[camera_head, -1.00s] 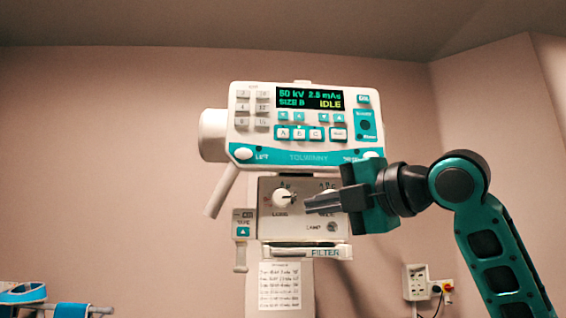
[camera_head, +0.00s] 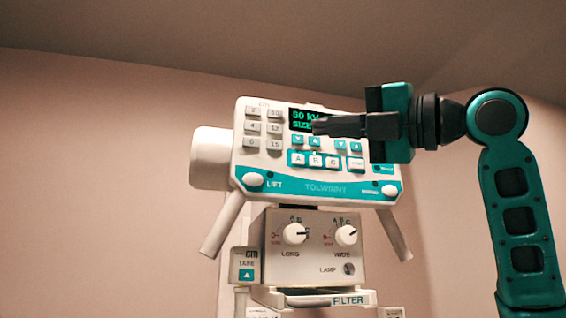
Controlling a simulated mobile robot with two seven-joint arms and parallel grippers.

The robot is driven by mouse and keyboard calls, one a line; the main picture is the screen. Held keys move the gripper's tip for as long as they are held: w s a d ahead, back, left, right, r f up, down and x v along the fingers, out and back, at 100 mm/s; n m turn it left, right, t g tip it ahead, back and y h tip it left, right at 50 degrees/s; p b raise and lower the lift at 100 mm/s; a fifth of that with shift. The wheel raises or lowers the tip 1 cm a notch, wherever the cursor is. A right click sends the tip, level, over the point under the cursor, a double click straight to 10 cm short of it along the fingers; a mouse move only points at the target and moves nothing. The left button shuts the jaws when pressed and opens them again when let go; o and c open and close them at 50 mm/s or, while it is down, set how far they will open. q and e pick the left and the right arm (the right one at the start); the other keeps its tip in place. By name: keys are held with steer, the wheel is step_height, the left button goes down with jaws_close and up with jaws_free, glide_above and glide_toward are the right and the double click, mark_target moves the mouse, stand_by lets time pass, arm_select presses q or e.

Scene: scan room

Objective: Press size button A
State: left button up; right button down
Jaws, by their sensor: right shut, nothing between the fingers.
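The size button A (camera_head: 298,159) is the leftmost of the A, B, C row on the white and teal control panel (camera_head: 350,188) of the X-ray unit. My right gripper (camera_head: 316,127) comes in from the right with its fingers shut and empty. Its tips point left, in front of the display (camera_head: 298,116), above the row of A, B, C buttons. Button A is uncovered. I cannot tell how far the fingertips are from the panel face. My left gripper is not in view.
Grey number buttons (camera_head: 252,127) sit left of the display. Below the panel are a knob box (camera_head: 318,268) with the LONG knob (camera_head: 295,234) and the WIDE knob (camera_head: 346,235), and angled handles (camera_head: 222,226). The wall on the left is clear.

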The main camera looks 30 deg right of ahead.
mark_target(298, 159)
steer(key=shift+d, duration=0.1)
stand_by(0.3)
steer(key=w, duration=0.2)
steer(key=w+d+p, duration=0.1)
steer(key=w, duration=0.2)
steer(key=w+d, duration=0.1)
steer(key=w, duration=0.2)
steer(key=shift+w+p, duration=0.25)
steer(key=shift+p, duration=0.15)
stand_by(1.4)
stand_by(0.3)
steer(key=shift+w+r+p, duration=0.1)
steer(key=shift+w+p, duration=0.2)
steer(key=shift+p, duration=0.15)
steer(key=shift+w, duration=0.1)
